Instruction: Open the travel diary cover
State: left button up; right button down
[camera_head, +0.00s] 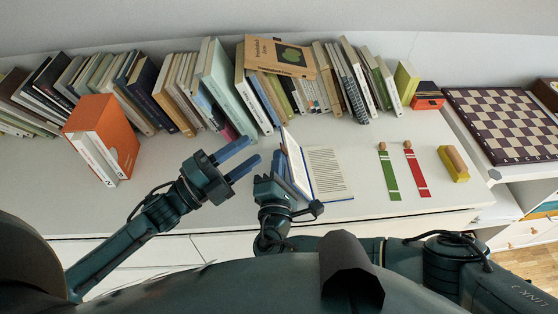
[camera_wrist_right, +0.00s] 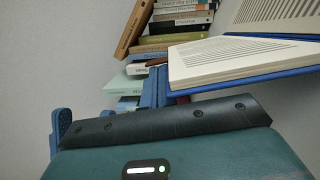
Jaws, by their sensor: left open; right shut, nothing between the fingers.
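The travel diary (camera_head: 328,172) lies on the white desktop with a lined page showing on its right half. Its left part stands raised at a steep angle, with a blue edge. In the right wrist view the diary (camera_wrist_right: 235,62) shows lined pages and a blue cover edge, its two parts spread apart. My right gripper (camera_head: 279,163) is shut and empty, close to the left side of the raised part; I cannot tell if they touch. My left gripper (camera_head: 254,154) is open and empty, left of the diary above the desktop.
A row of books (camera_head: 190,88) stands along the back. Green (camera_head: 389,175) and red (camera_head: 416,173) bookmarks and a yellow block (camera_head: 453,164) lie right of the diary. A chessboard (camera_head: 505,120) is at far right.

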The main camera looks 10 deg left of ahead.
pick_arm(q)
jog(key=s+a+f+n+t+y, duration=0.1)
jog(key=s+f+n+t+y, duration=0.3)
jog(key=n, duration=0.6)
jog(key=s+a+n+y, duration=0.25)
jog(key=n+y, duration=0.25)
jog(key=n, duration=0.4)
jog(key=s+d+f+n+g+y, duration=0.1)
jog(key=s+d+f+g, duration=0.1)
jog(key=f, duration=0.4)
jog(key=s+d+f+n+g+y, duration=0.1)
jog(key=s+d+f+n+g, duration=0.1)
jog(key=s+d+f+g, duration=0.1)
notch_tip(320, 180, down, 3)
jog(key=s+g, duration=0.1)
jog(key=g, duration=0.1)
jog(key=shift+f+g, duration=0.2)
jog(key=shift+g, duration=0.2)
pick_arm(e)
jog(key=shift+w+d+r+m, duration=0.15)
jog(key=shift+d+r+m, duration=0.25)
jog(key=shift+m, duration=0.2)
